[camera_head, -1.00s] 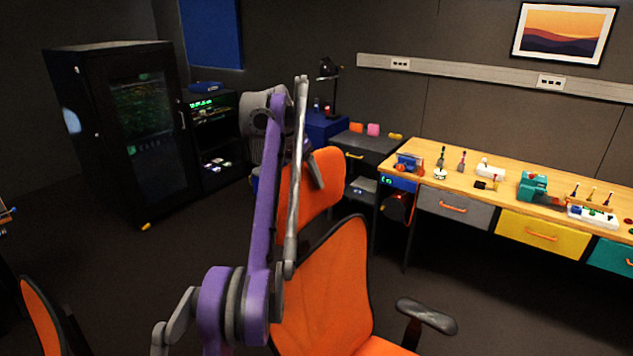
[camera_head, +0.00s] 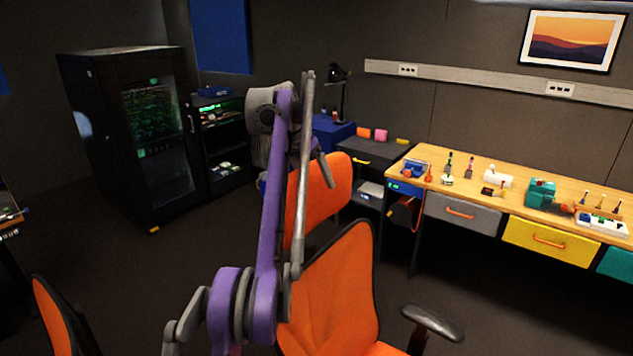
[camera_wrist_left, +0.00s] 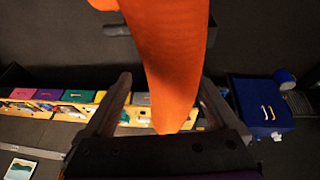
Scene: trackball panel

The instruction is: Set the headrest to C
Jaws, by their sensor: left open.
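The orange headrest (camera_head: 328,190) stands above the orange backrest (camera_head: 335,285) of an office chair. Its left part is hidden behind my purple left arm. My left gripper (camera_head: 325,168) is at the headrest's upper part, with a dark finger in front of it. In the left wrist view my left gripper (camera_wrist_left: 165,85) is open, and the orange headrest (camera_wrist_left: 168,55) shows between and beyond its two fingers. I cannot tell whether a finger touches it. No letter marks are legible on the chair. My right gripper is not in view.
A wooden workbench (camera_head: 480,180) with coloured drawers and small tools stands at the right. A black cabinet (camera_head: 140,140) stands at the back left. The chair's armrest (camera_head: 432,322) juts out at lower right. Another orange chair (camera_head: 55,315) is at lower left. The floor between is clear.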

